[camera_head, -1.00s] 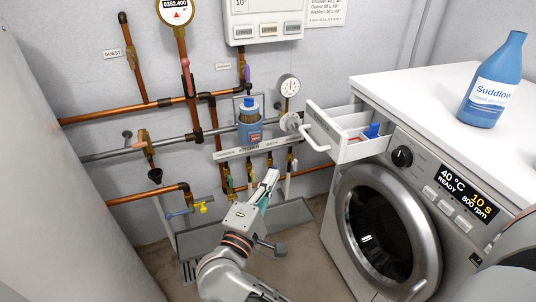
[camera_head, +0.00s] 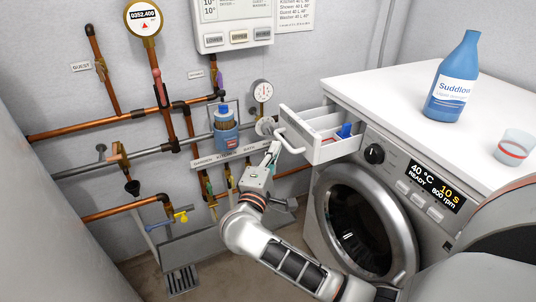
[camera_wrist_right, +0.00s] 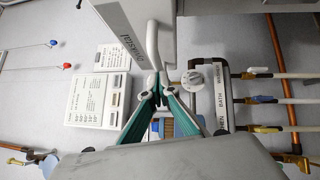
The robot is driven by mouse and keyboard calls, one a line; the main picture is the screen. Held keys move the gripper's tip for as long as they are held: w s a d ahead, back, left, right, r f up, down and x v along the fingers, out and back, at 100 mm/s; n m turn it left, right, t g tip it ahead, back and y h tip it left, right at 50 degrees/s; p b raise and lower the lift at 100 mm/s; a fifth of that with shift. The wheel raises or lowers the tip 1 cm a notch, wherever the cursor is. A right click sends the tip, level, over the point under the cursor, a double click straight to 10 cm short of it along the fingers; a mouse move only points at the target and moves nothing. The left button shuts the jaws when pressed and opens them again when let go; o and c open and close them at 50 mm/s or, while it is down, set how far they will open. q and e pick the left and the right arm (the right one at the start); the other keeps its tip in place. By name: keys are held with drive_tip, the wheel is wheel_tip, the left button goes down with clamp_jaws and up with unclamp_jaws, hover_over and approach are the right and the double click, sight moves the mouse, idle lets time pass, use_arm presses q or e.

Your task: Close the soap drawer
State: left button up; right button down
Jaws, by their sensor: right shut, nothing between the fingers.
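The soap drawer (camera_head: 322,148) sticks out open from the upper left of the washing machine's front, with blue parts inside. Its white loop handle (camera_head: 290,132) stands out at the drawer's front. In the right wrist view the drawer front (camera_wrist_right: 125,22) is at the top, with the handle (camera_wrist_right: 152,45) hanging from it. My right gripper (camera_head: 273,150) is shut and empty, just below and left of the handle. Its fingertips also show in the wrist view (camera_wrist_right: 157,86), close to the handle's end; I cannot tell whether they touch. My left gripper is not in view.
The washing machine (camera_head: 335,185) stands right, with a blue detergent bottle (camera_head: 452,85) and a cup (camera_head: 514,148) on top. Copper pipes, valves, a gauge (camera_head: 261,91) and a blue canister (camera_head: 225,135) crowd the wall behind my right gripper.

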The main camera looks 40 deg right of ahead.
sight(325, 135)
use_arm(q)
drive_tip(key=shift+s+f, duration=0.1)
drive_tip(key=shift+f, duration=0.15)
use_arm(e)
drive_tip(key=shift+d, duration=0.15)
drive_tip(key=s+d+b, duration=0.1)
drive_tip(key=d, duration=0.4)
drive_tip(key=s+d+b, duration=0.1)
drive_tip(key=d, duration=0.4)
drive_tip(key=s+d+b, duration=0.1)
drive_tip(key=d, duration=0.4)
drive_tip(key=shift+s+d+f, duration=0.1)
drive_tip(key=shift+s+d, duration=0.15)
drive_tip(key=shift+s, duration=0.15)
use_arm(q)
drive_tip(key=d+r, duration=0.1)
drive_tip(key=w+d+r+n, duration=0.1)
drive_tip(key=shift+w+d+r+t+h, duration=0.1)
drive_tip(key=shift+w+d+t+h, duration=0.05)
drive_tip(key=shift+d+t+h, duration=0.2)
use_arm(e)
drive_tip(key=shift+d+r, duration=0.2)
